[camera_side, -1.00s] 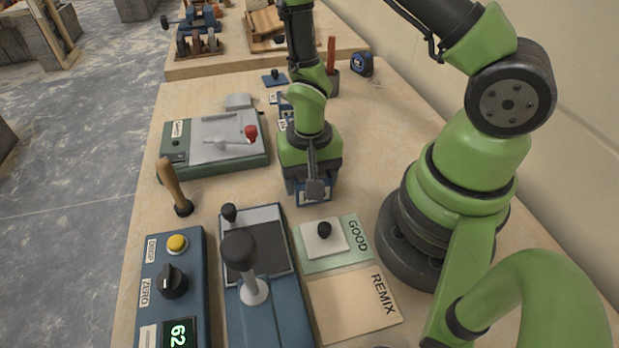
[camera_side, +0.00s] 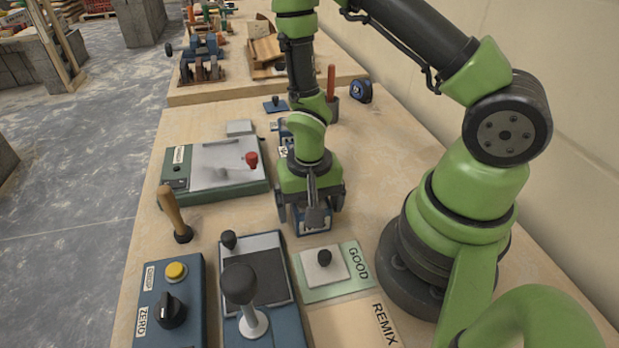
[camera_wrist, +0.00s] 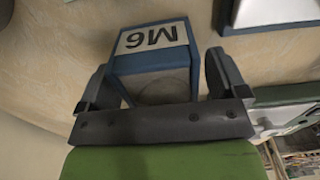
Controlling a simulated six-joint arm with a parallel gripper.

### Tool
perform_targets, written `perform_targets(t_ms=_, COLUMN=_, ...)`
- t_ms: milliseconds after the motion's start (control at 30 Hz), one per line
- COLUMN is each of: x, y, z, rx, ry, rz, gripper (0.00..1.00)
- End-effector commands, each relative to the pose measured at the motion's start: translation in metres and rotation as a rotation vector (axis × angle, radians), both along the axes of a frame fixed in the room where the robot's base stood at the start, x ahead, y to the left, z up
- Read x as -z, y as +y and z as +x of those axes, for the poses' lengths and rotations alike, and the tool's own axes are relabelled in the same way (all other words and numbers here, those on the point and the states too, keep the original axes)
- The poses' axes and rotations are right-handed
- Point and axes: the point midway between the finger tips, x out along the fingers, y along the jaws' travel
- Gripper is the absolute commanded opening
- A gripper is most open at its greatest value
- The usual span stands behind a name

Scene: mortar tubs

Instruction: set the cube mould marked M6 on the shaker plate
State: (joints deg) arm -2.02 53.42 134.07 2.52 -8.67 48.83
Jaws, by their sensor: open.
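The cube mould marked M6 (camera_wrist: 152,50) is blue with a white label and stands on the bench. In the wrist view it sits between the fingers of my gripper (camera_wrist: 165,85), with a gap on either side. In the side view my gripper (camera_side: 311,207) is open around the mould (camera_side: 313,223), pointing down, and hides much of it. A blue machine (camera_side: 284,327) with a dark inset plate and a black-knobbed lever stands nearer the camera. I cannot read which is the shaker.
A wooden-handled tool (camera_side: 172,208) stands between the machines. A blue control box (camera_side: 190,321) is at the front left. A white lidded piece (camera_side: 325,268) lies on the GOOD mat (camera_side: 352,283), beside the REMIX mat (camera_side: 360,325). More small blue items lie behind my gripper.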

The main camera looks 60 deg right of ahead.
Motion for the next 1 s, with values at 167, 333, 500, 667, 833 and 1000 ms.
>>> perform_targets(t_ms=167, x=-0.028, y=0.000, z=0.001, rx=-0.001, ry=-0.008, rz=0.001, gripper=0.91)
perform_targets(t_ms=333, x=-0.058, y=0.000, z=0.001, rx=-0.001, ry=-0.008, rz=0.000, gripper=0.91)
perform_targets(t_ms=500, x=-0.086, y=0.000, z=0.001, rx=-0.001, ry=-0.007, rz=0.000, gripper=0.91)
perform_targets(t_ms=667, x=-0.105, y=0.000, z=0.001, rx=-0.001, ry=-0.004, rz=0.000, gripper=0.91)
perform_targets(t_ms=833, x=-0.116, y=0.000, z=0.000, rx=-0.004, ry=-0.009, rz=0.001, gripper=0.91)
perform_targets(t_ms=1000, x=-0.152, y=0.001, z=0.002, rx=-0.047, ry=-0.101, rz=0.013, gripper=0.91)
